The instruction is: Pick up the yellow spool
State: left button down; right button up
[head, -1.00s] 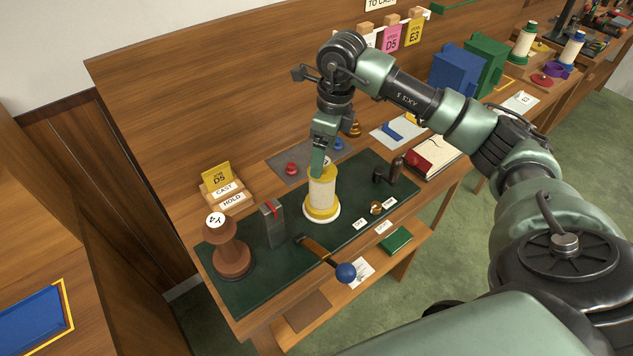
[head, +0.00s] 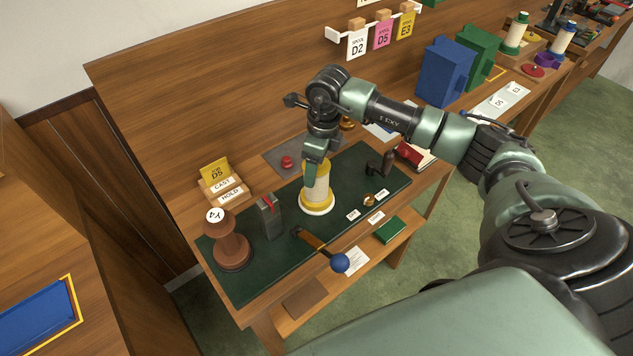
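The yellow spool (head: 316,189), cream thread between yellow ends, stands upright on a white round base on the dark green mat (head: 345,205). My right arm comes in from the right, and its gripper (head: 315,158) points down at the top of the spool. The gripper covers part of the spool's top. Its fingers are hidden from this side, so I cannot tell whether they are open or shut on it. My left gripper is not in view.
A dark crank (head: 382,164) is to the right. Blue (head: 444,72) and green boxes (head: 480,52) stand farther back.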

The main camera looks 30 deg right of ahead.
grip_shut()
